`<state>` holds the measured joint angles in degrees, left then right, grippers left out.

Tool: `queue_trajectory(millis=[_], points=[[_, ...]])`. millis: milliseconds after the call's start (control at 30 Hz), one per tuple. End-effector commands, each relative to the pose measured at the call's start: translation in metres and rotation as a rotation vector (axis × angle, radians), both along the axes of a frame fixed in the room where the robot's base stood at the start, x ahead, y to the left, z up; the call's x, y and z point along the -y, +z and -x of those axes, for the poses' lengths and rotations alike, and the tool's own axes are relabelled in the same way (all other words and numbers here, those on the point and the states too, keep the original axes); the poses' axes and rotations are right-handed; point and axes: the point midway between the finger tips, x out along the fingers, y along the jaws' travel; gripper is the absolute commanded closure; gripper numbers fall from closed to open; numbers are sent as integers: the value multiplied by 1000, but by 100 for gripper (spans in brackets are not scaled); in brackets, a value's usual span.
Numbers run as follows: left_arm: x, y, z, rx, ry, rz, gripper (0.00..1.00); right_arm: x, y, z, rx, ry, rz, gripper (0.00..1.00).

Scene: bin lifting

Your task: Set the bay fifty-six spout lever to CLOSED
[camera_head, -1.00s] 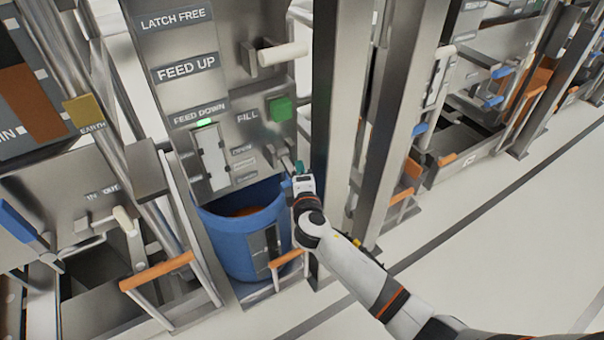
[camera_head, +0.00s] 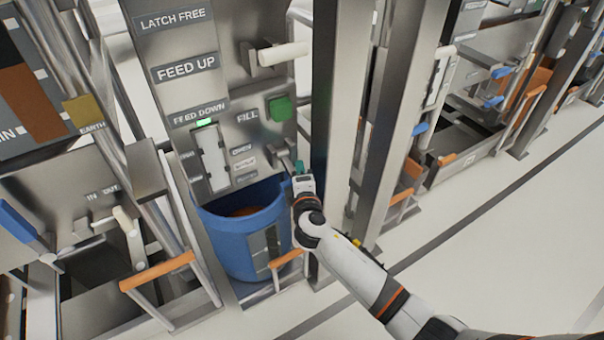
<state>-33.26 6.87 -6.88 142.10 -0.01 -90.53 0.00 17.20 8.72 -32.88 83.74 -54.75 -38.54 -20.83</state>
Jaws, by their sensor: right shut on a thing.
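The spout lever (camera_head: 284,158) is a short metal arm with a teal grip (camera_head: 299,167) at its end, on the grey panel (camera_head: 222,110) beside small labels, one of which reads OPEN (camera_head: 241,150). My right gripper (camera_head: 299,176) is shut on the teal grip of the lever, and its fingers are mostly hidden by the wrist. The other position labels are too small to read surely. No bay number is legible. My left gripper is not in view.
A blue bin (camera_head: 240,245) stands under the panel, with an orange-handled lever (camera_head: 285,259) in front. A green FILL button (camera_head: 280,109) and a white handle (camera_head: 284,53) are above. A steel post (camera_head: 345,110) stands just right of my gripper. Open floor lies at right.

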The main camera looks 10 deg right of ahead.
Motion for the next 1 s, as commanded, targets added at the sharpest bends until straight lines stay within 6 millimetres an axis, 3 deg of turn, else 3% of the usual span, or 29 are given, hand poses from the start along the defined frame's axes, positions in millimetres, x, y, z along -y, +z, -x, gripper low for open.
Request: queue_trajectory(millis=[33, 100, 133, 233, 733, 933, 1000], points=[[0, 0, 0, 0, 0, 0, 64, -11, -1, 2, -2, 25, -3, 100], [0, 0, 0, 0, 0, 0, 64, -11, -1, 2, -1, 25, -3, 100], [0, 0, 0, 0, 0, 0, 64, -11, -1, 2, -1, 25, -3, 65], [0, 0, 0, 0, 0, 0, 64, -11, -1, 2, 0, 25, -4, 52], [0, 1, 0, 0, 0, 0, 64, -12, 1, 6, 1, 25, -5, 52], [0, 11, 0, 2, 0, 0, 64, -13, 6, 38, -2, 23, -6, 52], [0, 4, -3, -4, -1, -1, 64, -13, 7, 54, -4, 21, -6, 52]])
